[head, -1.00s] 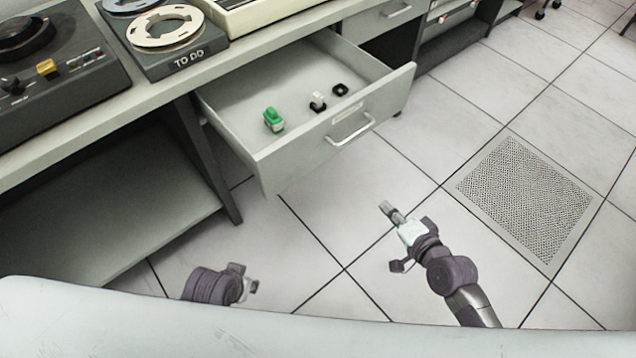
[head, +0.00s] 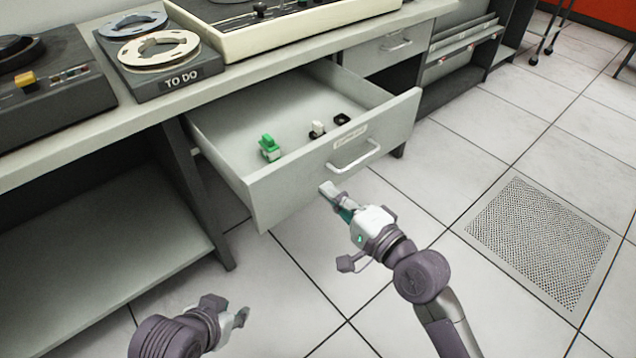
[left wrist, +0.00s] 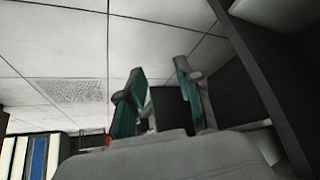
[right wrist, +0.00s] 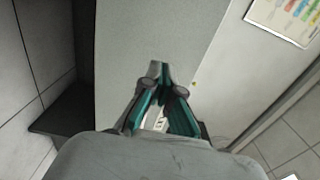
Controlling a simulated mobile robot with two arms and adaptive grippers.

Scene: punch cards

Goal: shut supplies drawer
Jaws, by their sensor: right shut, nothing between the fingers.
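The supplies drawer (head: 290,183) stands pulled well out from under the desk in the head view, with a silver handle (head: 355,157) and a small label on its front. My right gripper (head: 328,190) is shut and empty, just in front of and below the drawer front; I cannot tell if it touches. It also shows shut in the right wrist view (right wrist: 160,70). My left gripper (head: 240,316) is low at the bottom left of the head view, away from the drawer. In the left wrist view its fingers (left wrist: 158,80) are apart with nothing between them.
In the drawer lie a green item (head: 269,148), a small white-and-black item (head: 317,129) and a black item (head: 342,119). The desk (head: 70,150) carries reels in a TO DO tray (head: 165,75). A second drawer (head: 385,50) is shut. The floor in front is clear.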

